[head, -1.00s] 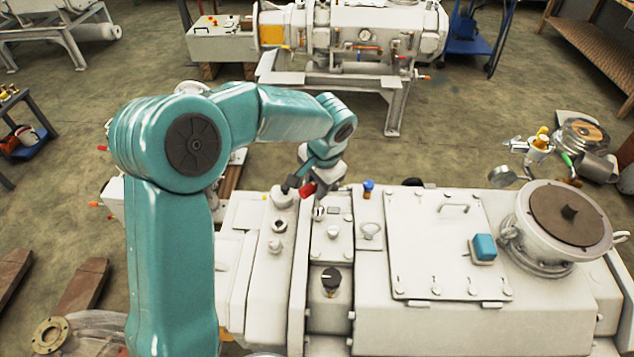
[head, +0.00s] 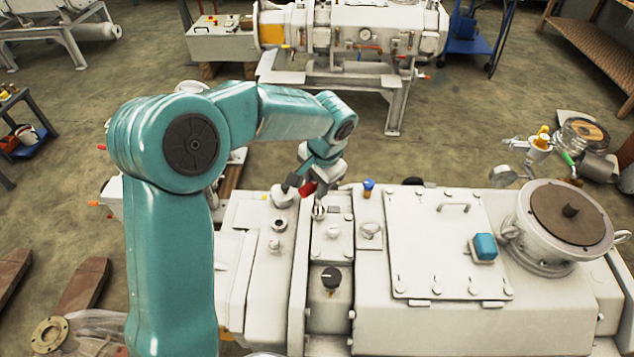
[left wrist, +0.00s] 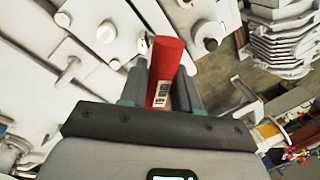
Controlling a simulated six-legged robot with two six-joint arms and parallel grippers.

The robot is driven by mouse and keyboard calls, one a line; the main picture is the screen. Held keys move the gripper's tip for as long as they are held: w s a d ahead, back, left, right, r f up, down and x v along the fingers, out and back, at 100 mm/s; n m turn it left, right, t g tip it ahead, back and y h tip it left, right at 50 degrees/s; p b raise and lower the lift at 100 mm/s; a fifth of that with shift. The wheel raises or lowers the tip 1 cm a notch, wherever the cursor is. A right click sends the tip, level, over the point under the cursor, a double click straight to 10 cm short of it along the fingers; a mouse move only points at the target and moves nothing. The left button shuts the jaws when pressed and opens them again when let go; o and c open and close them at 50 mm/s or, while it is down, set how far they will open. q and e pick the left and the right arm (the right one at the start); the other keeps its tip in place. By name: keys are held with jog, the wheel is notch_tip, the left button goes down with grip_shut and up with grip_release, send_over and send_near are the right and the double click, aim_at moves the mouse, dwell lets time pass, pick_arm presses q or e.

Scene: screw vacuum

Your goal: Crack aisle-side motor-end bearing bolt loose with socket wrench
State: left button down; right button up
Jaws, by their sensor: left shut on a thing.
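My left gripper (head: 304,182) is low over the motor-end top of the white vacuum pump (head: 430,325). It is shut on a red tool (head: 308,189), which looks like the socket wrench's handle. In the left wrist view the red tool (left wrist: 166,62), with a white printed label, stands between the two fingers. The tool's working end is hidden, so I cannot tell whether it sits on a bolt. Several round bolt heads and caps, such as a bolt head (left wrist: 204,37), show on the white casing near it. I cannot tell which is the aisle-side bearing bolt. My right gripper is out of view.
A black knob (head: 331,278), a blue-capped fitting (head: 369,188) and a blue box (head: 484,247) stand on the pump top. A large round flange (head: 570,212) is at the right. A second pump (head: 350,30) stands behind, across open floor.

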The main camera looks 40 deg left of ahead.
pick_arm(q)
jog(key=shift+f+b, duration=0.6)
jog(key=shift+f, duration=0.1)
jog(key=shift+n, duration=0.3)
jog(key=shift+n+b, duration=0.4)
jog(key=shift+n, duration=0.5)
jog(key=shift+r, duration=0.1)
jog(key=shift+r+p, duration=2)
jog(key=shift+r, duration=0.55)
jog(key=shift+d+f, duration=0.1)
